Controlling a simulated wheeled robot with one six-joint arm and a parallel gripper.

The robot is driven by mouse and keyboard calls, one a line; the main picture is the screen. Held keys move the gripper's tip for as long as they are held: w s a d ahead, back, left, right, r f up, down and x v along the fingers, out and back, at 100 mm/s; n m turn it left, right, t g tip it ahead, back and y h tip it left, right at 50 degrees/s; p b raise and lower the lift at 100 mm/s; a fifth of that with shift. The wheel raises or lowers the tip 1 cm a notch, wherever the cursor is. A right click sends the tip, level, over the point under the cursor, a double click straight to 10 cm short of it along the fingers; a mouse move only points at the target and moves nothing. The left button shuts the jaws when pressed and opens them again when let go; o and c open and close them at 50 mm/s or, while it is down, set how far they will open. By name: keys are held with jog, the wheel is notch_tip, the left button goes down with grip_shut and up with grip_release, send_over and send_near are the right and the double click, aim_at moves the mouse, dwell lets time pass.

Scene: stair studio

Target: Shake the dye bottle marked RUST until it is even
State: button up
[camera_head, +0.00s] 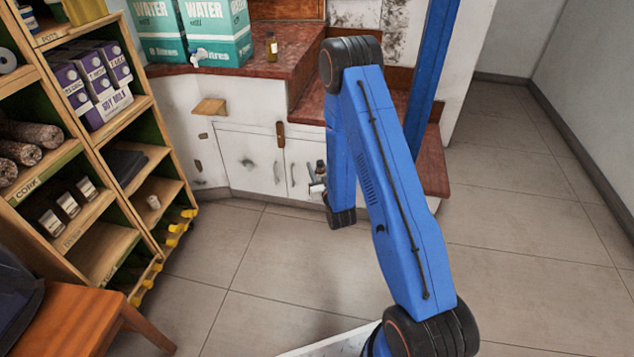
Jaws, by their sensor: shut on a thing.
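My gripper (317,187) is small in the picture, just left of my blue forearm and in front of the white cupboard doors. It is shut on a small dark-topped bottle (320,167), which looks about upright and clear of the floor. The arm and gripper hide part of this bottle, and no marking on it can be read. Several dark bottles with white labels (68,206) stand in a row on the left shelf; their words are too small to read. A brown bottle with a pale label (271,47) stands on the red counter.
A wooden shelf unit (112,147) with cartons, rolls and yellow-ended items fills the left. Teal water boxes (215,30) stand on the red counter (300,60). An orange-brown wooden seat (75,312) is at lower left. The tiled floor (510,270) is clear at right.

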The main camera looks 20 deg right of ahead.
notch_tip(320, 180, down, 5)
notch_tip(320, 180, up, 14)
jog(key=r, duration=0.1)
notch_tip(320, 180, down, 15)
jog(key=shift+r, duration=0.2)
dwell(0.9)
